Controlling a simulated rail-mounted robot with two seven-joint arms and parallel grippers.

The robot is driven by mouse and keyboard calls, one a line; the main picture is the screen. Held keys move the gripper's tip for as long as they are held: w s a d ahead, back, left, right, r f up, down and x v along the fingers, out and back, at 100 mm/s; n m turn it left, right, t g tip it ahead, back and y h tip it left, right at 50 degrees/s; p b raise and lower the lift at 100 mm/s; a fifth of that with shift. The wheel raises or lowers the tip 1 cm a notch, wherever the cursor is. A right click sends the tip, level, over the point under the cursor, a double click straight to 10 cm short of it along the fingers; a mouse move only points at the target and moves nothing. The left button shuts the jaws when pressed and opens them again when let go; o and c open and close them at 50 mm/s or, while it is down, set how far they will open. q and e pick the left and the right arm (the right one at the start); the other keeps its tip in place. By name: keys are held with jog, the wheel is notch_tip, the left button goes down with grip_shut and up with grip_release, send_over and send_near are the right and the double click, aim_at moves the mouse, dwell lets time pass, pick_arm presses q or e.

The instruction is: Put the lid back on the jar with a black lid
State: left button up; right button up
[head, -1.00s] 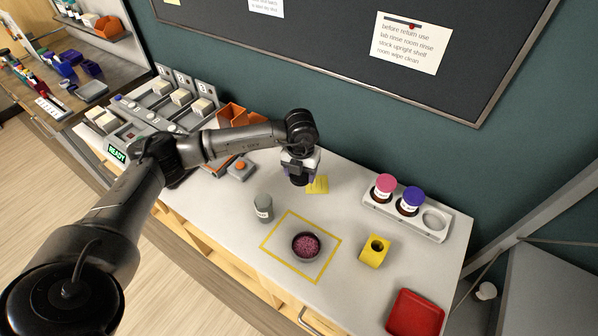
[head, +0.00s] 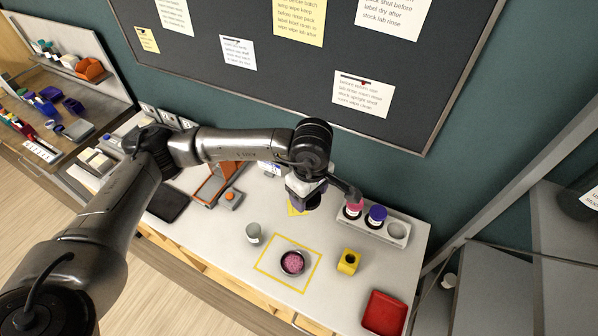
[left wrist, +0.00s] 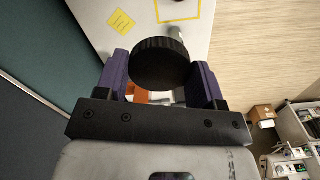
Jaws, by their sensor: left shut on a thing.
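My left gripper (head: 306,203) is shut on a round black lid (left wrist: 160,64). The lid is clear in the left wrist view, tilted between the purple fingers. The gripper hangs above the white bench, near the yellow note. A grey-green jar (head: 253,233) with a pale label stands upright left of the yellow outline. Part of a greyish thing, likely this jar, shows behind the lid in the left wrist view (left wrist: 179,33). A dark-rimmed round container (head: 292,263) of pink-purple granules sits inside the outline. My right gripper is not in view.
A yellow block (head: 348,262) and red tray (head: 384,313) stand to the right. A dark shape beside the gripper is unclear.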

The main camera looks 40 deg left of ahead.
pick_arm(q)
jog(key=s+d+r+m+p, duration=0.3)
jog(key=r+m+p, duration=0.2)
jog(key=r+m, duration=0.3)
jog(key=s+d+r+m+p, duration=0.3)
jog(key=r+m+p, duration=0.2)
jog(key=r+m, duration=0.3)
jog(key=shift+s+r+m, duration=0.15)
jog(key=shift+s+m, duration=0.05)
jog(key=shift+m, duration=0.6)
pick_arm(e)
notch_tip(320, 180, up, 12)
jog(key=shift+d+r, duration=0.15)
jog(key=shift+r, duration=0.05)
